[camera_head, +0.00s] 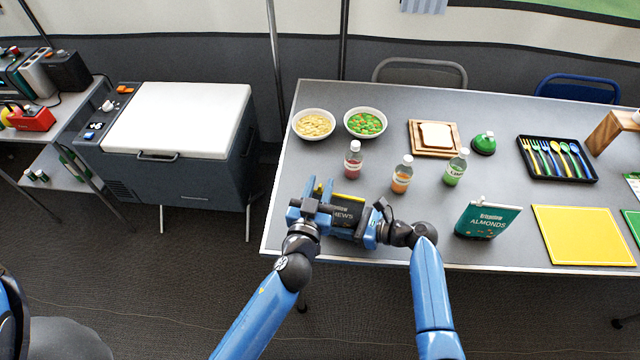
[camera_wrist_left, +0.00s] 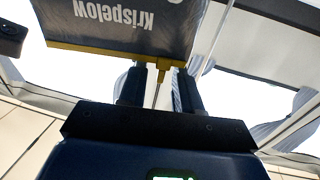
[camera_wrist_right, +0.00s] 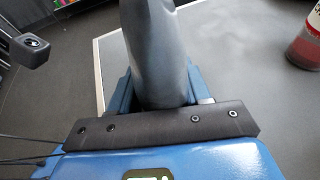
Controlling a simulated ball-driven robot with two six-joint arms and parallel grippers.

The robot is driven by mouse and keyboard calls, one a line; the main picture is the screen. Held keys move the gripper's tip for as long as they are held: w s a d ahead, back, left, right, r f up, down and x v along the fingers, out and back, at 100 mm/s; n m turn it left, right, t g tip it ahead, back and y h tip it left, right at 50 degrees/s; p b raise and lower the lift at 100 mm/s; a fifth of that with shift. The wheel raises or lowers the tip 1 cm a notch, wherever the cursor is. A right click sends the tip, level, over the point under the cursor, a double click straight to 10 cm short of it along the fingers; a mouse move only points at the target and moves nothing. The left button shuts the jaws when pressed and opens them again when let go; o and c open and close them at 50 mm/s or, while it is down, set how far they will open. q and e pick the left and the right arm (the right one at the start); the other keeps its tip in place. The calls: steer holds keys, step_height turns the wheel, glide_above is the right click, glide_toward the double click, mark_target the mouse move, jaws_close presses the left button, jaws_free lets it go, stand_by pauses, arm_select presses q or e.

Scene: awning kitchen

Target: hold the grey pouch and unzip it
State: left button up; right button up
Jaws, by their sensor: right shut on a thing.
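The grey pouch (camera_head: 347,209) has a yellow zip along its top edge. It is over the table's front left part, partly hidden by my grippers. In the left wrist view the pouch (camera_wrist_left: 115,20) appears upside down with "Krispelow" on it, and its yellow zip (camera_wrist_left: 90,49) crosses the view. A yellow slider with a pull tab (camera_wrist_left: 161,72) lies between the fingers of my left gripper (camera_wrist_left: 161,85). These fingers stand apart on either side of it. My right gripper (camera_wrist_right: 160,88) is shut on the body of the pouch (camera_wrist_right: 157,50), as the right wrist view shows.
The table (camera_head: 380,259) carries a red bottle (camera_head: 353,160), an orange bottle (camera_head: 402,176) and a green bottle (camera_head: 455,168) behind the pouch. A teal almonds pouch (camera_head: 487,221) stands to the right, beside a yellow board (camera_head: 583,235). Two bowls (camera_head: 314,124) (camera_head: 366,122) stand farther back.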

arm_select(q)
steer(key=shift+w, duration=0.4)
jaws_close()
stand_by(1.3)
